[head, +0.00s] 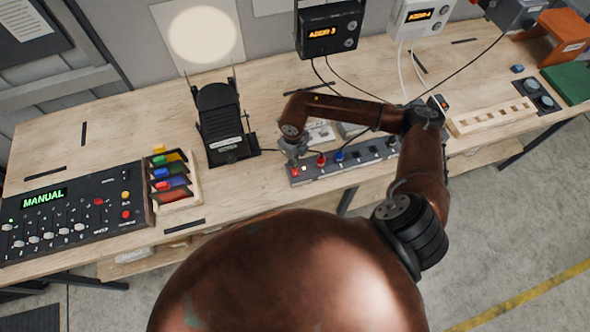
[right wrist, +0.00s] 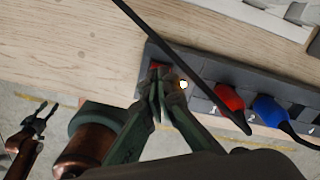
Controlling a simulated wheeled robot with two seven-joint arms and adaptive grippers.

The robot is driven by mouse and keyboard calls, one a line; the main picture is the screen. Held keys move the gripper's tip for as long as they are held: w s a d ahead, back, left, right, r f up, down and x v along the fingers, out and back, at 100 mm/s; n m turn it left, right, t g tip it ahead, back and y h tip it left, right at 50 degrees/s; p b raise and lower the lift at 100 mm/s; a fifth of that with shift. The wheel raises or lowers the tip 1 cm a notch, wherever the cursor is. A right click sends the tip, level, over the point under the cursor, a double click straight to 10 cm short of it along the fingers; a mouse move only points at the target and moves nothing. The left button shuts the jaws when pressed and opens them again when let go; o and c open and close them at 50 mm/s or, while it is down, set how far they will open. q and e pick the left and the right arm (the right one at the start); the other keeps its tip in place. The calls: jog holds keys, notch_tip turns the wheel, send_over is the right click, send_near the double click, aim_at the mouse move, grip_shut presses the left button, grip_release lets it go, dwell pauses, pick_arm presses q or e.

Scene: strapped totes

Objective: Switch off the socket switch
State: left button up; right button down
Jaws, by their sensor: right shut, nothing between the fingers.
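A dark socket strip (head: 345,164) lies along the table's front edge. Its red switch (right wrist: 157,67) is at the strip's left end, partly hidden by my fingertips in the right wrist view. A small glowing light (right wrist: 183,85) shows just right of it. A red plug (right wrist: 228,97) and a blue plug (right wrist: 268,109) sit in the nearest sockets. My right gripper (right wrist: 166,82) is shut and empty, its tips at the switch; I cannot tell if they touch it. In the head view, the right gripper (head: 293,155) is over that end. My left gripper (right wrist: 41,112) hangs open beyond the table edge.
A black cable (right wrist: 185,65) crosses close by my right fingers. A black stand (head: 222,125), a rack of coloured pieces (head: 174,182) and a control panel (head: 75,215) are to the left. Display boxes (head: 329,30) hang behind.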

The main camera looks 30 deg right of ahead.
jog(key=shift+f+b, duration=0.6)
jog(key=shift+f, duration=0.1)
dwell(0.3)
jog(key=shift+r+p, duration=1.75)
jog(key=shift+r, duration=1.8)
